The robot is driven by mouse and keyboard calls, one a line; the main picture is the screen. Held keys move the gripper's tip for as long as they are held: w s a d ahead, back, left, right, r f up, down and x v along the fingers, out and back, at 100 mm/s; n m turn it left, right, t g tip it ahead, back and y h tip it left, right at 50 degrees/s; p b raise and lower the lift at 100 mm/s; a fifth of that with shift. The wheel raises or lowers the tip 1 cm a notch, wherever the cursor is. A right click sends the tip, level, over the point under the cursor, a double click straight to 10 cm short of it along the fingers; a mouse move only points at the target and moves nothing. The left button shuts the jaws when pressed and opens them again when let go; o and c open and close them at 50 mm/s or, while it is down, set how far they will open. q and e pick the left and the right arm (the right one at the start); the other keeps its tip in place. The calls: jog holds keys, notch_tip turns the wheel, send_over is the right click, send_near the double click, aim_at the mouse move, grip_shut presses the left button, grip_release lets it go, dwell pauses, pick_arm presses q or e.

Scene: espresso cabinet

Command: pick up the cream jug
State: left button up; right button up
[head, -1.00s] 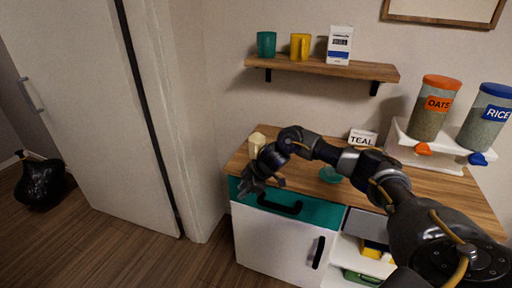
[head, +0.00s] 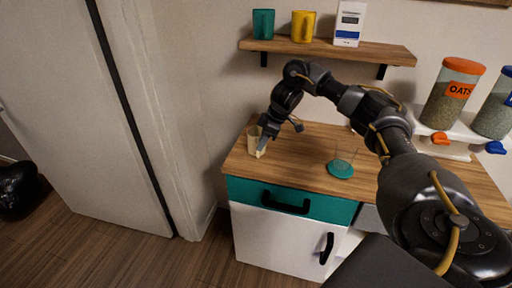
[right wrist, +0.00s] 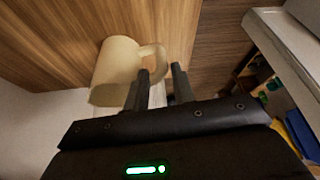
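The cream jug (head: 253,140) stands at the left end of the wooden cabinet top (head: 300,146). In the right wrist view the jug (right wrist: 116,66) shows its pale body, with its handle (right wrist: 157,56) facing my gripper. My right gripper (head: 262,147) is beside the jug, its fingers pointing down. In the right wrist view its two fingertips (right wrist: 160,71) are apart, with the handle's near end between them or just ahead. Contact cannot be made out. My left gripper is not in view.
A teal disc with a clear glass-like rim (head: 340,168) sits on the cabinet top to the right. A wall shelf (head: 330,50) holds a teal cup, a yellow cup and a white box. Oats (head: 452,94) and rice dispensers stand at the right.

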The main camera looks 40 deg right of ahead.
jog(key=shift+w+a+f, duration=0.1)
jog(key=shift+a+f, duration=0.1)
jog(key=shift+f, duration=0.2)
jog(key=shift+a+f, duration=0.1)
jog(key=shift+f, duration=0.25)
jog(key=x, duration=0.4)
jog(key=shift+f+p, duration=0.2)
jog(key=shift+p, duration=0.2)
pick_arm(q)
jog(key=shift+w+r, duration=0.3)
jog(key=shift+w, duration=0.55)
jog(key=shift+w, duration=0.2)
pick_arm(e)
grip_shut()
